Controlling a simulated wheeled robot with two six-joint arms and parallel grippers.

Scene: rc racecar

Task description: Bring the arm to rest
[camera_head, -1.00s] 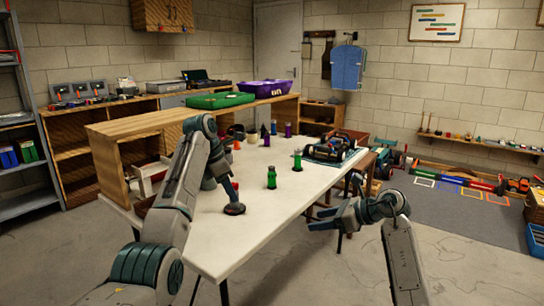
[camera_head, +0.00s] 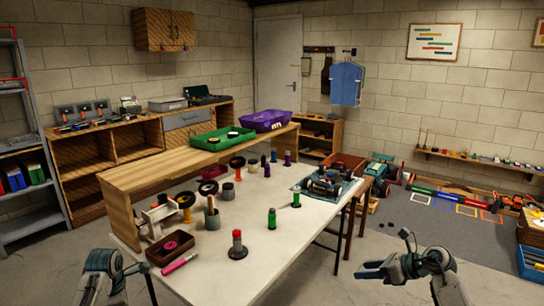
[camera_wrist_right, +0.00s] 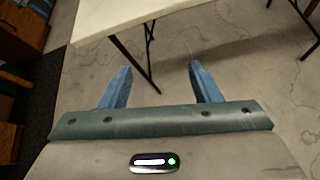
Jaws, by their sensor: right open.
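My right gripper (camera_head: 368,270) is held low at the right of the head view, past the table's right edge and over the floor. Its two blue fingers stand apart with nothing between them in the right wrist view (camera_wrist_right: 160,85). My left arm's end (camera_head: 135,268) is at the bottom left of the head view, beside the table's near left corner. Its jaws are too small and partly cut off to judge. The white-topped table (camera_head: 215,283) stands between the arms. A red-capped bottle (camera_head: 237,243) stands upright on a dark round base on it, apart from both grippers.

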